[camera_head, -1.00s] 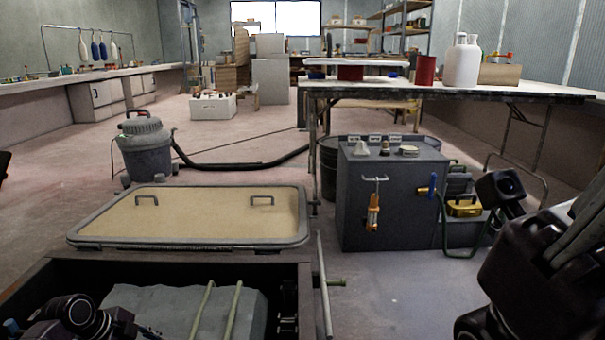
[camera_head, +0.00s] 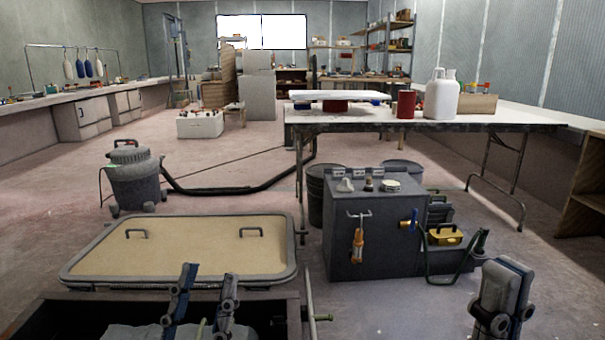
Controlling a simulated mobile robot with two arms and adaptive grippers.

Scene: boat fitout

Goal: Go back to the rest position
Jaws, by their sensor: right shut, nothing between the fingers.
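My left gripper (camera_head: 210,272) stands over the open dark bin (camera_head: 60,312) at the bottom left. Its two fingers point up and away from me with a gap between them, and nothing shows in the gap. My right gripper (camera_head: 506,265) is at the lower right over bare floor, to the right of the dark grey box. Its fingers are together, pointing up, and hold nothing. Both grippers look clear of the things around them. My arms behind them are mostly out of the picture.
The framed tan hatch lid (camera_head: 180,250) with two handles lies behind the bin. A dark grey box (camera_head: 375,240) stands right of it, with an orange-handled tool (camera_head: 358,245) on its front. A grey vacuum (camera_head: 133,180) stands back left. A long table (camera_head: 430,124) is behind.

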